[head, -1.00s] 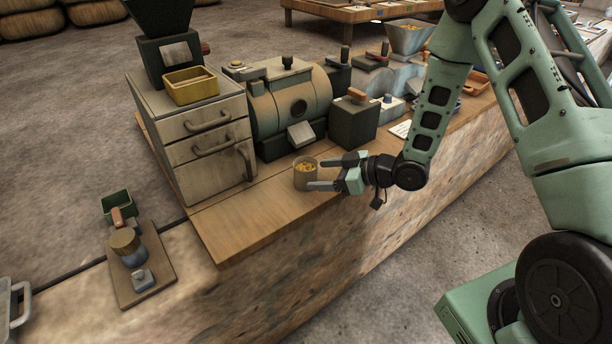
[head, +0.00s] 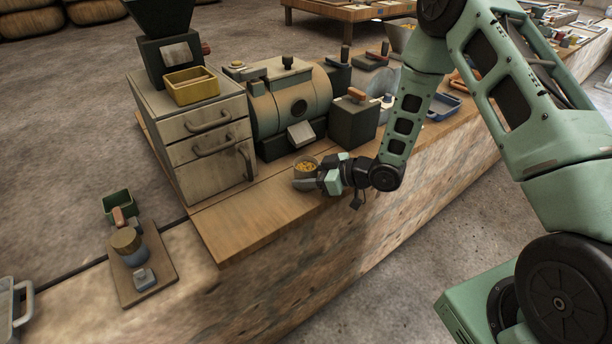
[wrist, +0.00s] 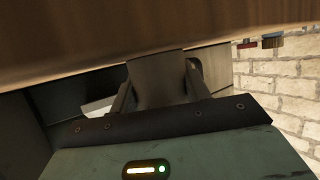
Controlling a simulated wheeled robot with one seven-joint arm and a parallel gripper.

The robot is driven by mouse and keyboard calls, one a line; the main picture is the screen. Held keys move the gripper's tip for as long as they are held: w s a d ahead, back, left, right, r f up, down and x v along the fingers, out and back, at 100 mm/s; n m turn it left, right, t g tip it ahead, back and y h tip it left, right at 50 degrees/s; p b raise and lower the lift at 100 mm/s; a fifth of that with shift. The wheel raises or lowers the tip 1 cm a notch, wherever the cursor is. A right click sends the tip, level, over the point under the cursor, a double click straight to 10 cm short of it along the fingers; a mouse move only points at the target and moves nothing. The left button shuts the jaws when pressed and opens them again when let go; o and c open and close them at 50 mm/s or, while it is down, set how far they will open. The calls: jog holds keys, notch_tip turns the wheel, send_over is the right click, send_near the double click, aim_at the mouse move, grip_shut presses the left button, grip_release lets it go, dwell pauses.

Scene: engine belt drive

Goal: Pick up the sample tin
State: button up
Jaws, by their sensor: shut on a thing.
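The sample tin (head: 306,171) is a small grey-brown open cup with yellow bits inside. It stands upright at the front of the wooden counter, below the drum machine, in the head view. My gripper (head: 309,180) reaches it from the right and is shut on it, one finger along each side. In the wrist view the tin (wrist: 157,82) is a dark round wall between the two fingers of my gripper (wrist: 158,88). In the head view the hand hides part of the tin's right side. I cannot tell whether its base is clear of the counter.
A drawer cabinet (head: 205,150) with a yellow tray (head: 191,87) stands left of the tin. The drum machine (head: 291,105) and a dark box with a lever (head: 353,121) stand behind it. Bare counter (head: 250,222) lies to the front left. A small board (head: 147,270) with a jar sits lower left.

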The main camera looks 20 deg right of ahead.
jog(key=shift+r, duration=0.15)
notch_tip(320, 180, up, 10)
dwell(0.5)
dwell(0.5)
